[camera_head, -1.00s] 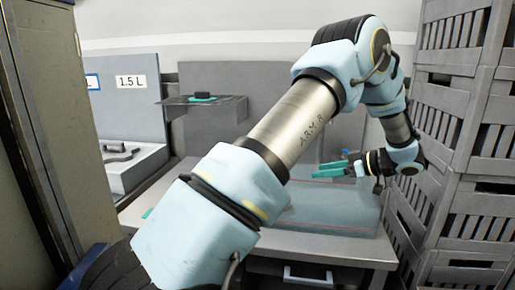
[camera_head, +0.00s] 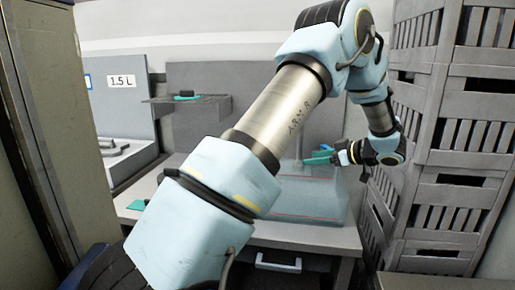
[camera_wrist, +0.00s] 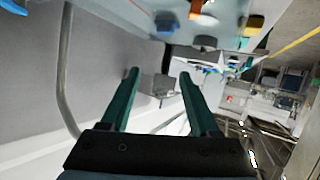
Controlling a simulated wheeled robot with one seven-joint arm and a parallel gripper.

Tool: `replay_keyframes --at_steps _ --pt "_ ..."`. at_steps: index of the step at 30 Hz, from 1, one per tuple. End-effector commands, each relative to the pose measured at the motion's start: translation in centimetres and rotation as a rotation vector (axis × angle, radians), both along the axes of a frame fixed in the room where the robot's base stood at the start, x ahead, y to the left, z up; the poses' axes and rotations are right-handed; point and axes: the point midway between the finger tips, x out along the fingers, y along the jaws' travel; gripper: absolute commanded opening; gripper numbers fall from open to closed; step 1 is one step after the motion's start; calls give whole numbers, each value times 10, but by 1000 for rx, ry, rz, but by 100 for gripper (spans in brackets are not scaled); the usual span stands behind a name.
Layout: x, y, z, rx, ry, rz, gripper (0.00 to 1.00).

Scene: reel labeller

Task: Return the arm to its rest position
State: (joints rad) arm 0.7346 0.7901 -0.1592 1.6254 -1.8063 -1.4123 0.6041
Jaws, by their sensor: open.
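My arm (camera_head: 290,110) stretches from the lower left up to an elbow at the upper right, then bends down. My gripper (camera_head: 318,157) hangs at the arm's end, pointing left, above the right part of the grey workbench (camera_head: 300,234). In the wrist view my gripper (camera_wrist: 159,74) shows two teal fingers spread apart with nothing held between them. In the head view the fingers look close together because they are seen from the side. A translucent box-like machine part (camera_head: 310,195) lies below the gripper.
Stacked grey slatted crates (camera_head: 455,150) stand close to the right of my gripper. A small shelf (camera_head: 190,108) with a dark and teal item is on the back wall. A "1.5 L" label (camera_head: 121,80) is at left. A tan cabinet edge (camera_head: 30,130) borders the left.

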Motion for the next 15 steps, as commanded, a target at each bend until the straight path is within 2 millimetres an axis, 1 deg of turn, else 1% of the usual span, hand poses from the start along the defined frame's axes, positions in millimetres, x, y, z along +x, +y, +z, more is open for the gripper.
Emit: replay_keyframes --at_steps 1,5,9,12,14,15 --pt "9 6 6 -13 -17 -26 62" --pt "33 15 20 -53 -59 -125 62" --pt "58 28 37 -98 -91 -263 62" --pt "71 40 49 -135 -94 -390 62" --pt "74 50 56 -158 -77 -484 62" --pt "73 58 59 -172 -53 -551 62"
